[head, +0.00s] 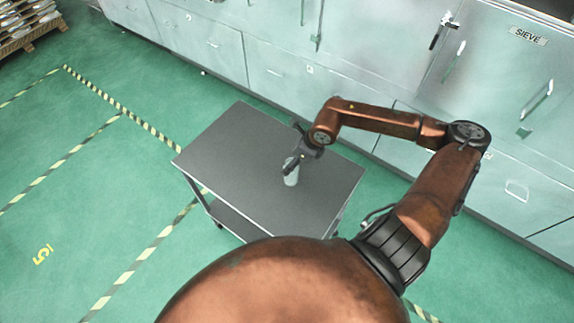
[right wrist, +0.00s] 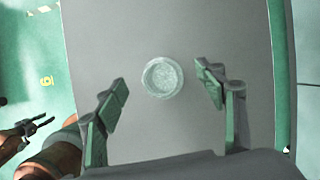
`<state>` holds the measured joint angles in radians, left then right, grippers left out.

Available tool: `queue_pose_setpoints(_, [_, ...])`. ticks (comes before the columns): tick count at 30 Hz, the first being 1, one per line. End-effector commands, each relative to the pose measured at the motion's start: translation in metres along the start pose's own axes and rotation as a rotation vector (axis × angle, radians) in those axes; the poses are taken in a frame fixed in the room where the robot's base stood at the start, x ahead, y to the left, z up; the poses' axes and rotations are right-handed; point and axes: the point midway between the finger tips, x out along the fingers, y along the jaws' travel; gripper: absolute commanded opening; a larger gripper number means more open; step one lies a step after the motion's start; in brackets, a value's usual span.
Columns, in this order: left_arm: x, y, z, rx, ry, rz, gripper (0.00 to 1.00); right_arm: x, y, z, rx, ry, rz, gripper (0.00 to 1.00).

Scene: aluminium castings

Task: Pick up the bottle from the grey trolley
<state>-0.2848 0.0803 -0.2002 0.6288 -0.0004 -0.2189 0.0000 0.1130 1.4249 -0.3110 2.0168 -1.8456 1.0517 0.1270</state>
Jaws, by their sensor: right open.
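A pale, translucent bottle (head: 291,176) stands upright on the grey trolley (head: 235,140), near the middle of its top. My right gripper (head: 296,160) is directly above the bottle, pointing down, and partly covers it in the head view. In the right wrist view the bottle (right wrist: 162,77) shows from above as a round pale disc. The open fingers of my right gripper (right wrist: 161,82) lie on either side of it with gaps, not touching it. Part of my left arm and its dark gripper (right wrist: 30,130) shows at the lower left of the right wrist view; its opening is unclear.
Pale metal cabinets (head: 280,85) with handles stand close behind the trolley. The trolley top is otherwise bare. Green floor with yellow-black tape lines (head: 135,122) is free to the left. A pallet (head: 28,30) of castings is at the far upper left.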

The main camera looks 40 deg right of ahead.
Motion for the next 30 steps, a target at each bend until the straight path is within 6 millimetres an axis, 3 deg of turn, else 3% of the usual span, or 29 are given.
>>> queue_pose_setpoints(5, [-0.001, 0.0, 0.003, 0.0, -0.004, 0.0, 0.4, 0.013, -0.001, -0.004, 0.011, -0.001, 0.001, 0.64])
queue_pose_setpoints(14, [-0.012, 0.004, 0.04, -0.009, -0.051, 0.003, 0.4, 0.046, -0.003, -0.015, 0.023, 0.0, -0.004, 0.64])
queue_pose_setpoints(21, [-0.013, 0.002, 0.022, -0.005, -0.029, 0.002, 0.4, 0.072, -0.004, -0.015, 0.02, -0.001, -0.006, 0.64])
queue_pose_setpoints(26, [-0.012, 0.0, 0.003, -0.002, -0.003, 0.001, 0.4, 0.074, -0.004, -0.015, 0.018, -0.001, -0.006, 0.64])
queue_pose_setpoints(30, [-0.012, 0.0, 0.003, -0.002, -0.004, 0.0, 0.4, 0.074, -0.003, -0.015, 0.016, 0.0, -0.006, 0.59])
